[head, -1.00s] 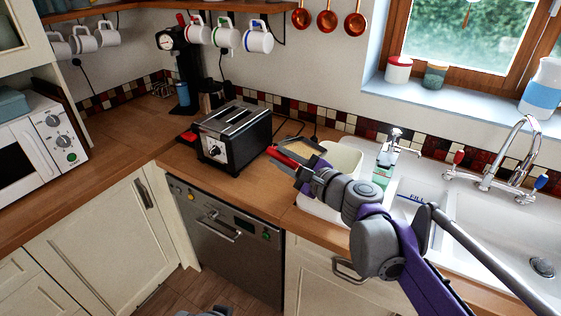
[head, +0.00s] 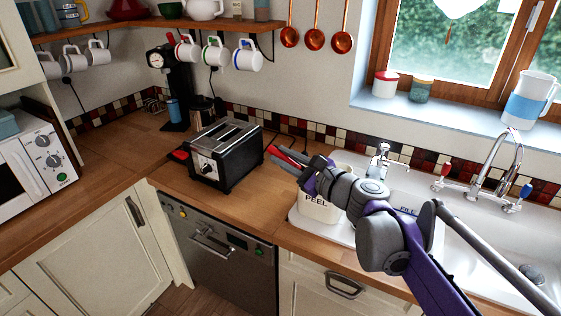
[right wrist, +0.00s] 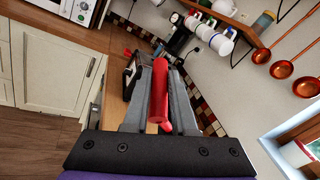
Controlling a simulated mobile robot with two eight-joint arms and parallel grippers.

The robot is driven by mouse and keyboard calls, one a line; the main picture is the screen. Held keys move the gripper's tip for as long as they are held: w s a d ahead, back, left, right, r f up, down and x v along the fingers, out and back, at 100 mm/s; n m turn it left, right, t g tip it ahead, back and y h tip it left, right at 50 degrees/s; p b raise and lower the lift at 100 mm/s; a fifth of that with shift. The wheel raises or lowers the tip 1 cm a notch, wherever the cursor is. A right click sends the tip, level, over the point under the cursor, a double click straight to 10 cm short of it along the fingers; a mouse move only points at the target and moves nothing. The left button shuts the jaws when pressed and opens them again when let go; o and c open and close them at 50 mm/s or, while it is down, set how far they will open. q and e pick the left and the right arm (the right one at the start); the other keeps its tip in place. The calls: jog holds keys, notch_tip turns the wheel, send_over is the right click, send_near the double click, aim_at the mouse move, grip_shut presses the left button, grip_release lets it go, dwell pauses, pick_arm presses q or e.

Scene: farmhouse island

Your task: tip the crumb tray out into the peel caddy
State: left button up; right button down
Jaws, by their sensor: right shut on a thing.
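My right gripper (head: 290,163) is shut on the crumb tray's red handle (head: 281,156), above the worktop. The handle also shows between the grey fingers in the right wrist view (right wrist: 158,95). The tray looks turned on its side; its tan inner face no longer shows in the head view, and I cannot see any crumbs. The white peel caddy (head: 316,209), marked PEEL, stands upright below my right gripper and wrist, which hide part of its top. I cannot tell whether anything has fallen into it. My left gripper is not in view.
The black and steel toaster (head: 226,155) stands on the wooden worktop left of the caddy. The white sink (head: 470,225) and its tap (head: 497,165) are to the right. Worktop left of the toaster is mostly clear.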

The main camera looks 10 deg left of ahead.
jog(key=shift+w+d+r+m, duration=0.55)
jog(key=shift+d+r+m, duration=0.1)
jog(key=shift+r, duration=0.25)
jog(key=shift+w+d+r+m+y+p, duration=0.3)
jog(key=shift+w+d+r+m+p, duration=0.15)
jog(key=shift+w+d+r+m, duration=0.65)
jog(key=shift+d+r, duration=0.1)
jog(key=shift+r, duration=0.05)
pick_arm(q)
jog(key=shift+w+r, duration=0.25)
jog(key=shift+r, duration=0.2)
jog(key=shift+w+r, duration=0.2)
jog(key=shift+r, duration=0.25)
pick_arm(e)
jog(key=shift+w+d+r+m+t, duration=0.3)
jog(key=shift+w+d+m, duration=0.15)
jog(key=shift+d, duration=0.1)
jog(key=shift+w+d+r+m+t, duration=0.2)
jog(key=shift+w+d+r+m, duration=0.1)
jog(key=shift+w+d+m, duration=0.15)
jog(key=shift+d, duration=0.15)
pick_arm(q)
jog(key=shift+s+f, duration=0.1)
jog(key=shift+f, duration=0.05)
pick_arm(e)
jog(key=w+d+r+m, duration=0.1)
jog(key=w+d+m, duration=0.2)
jog(key=w+d, duration=0.1)
jog(key=shift+d+t, duration=0.25)
jog(key=shift+t, duration=0.05)
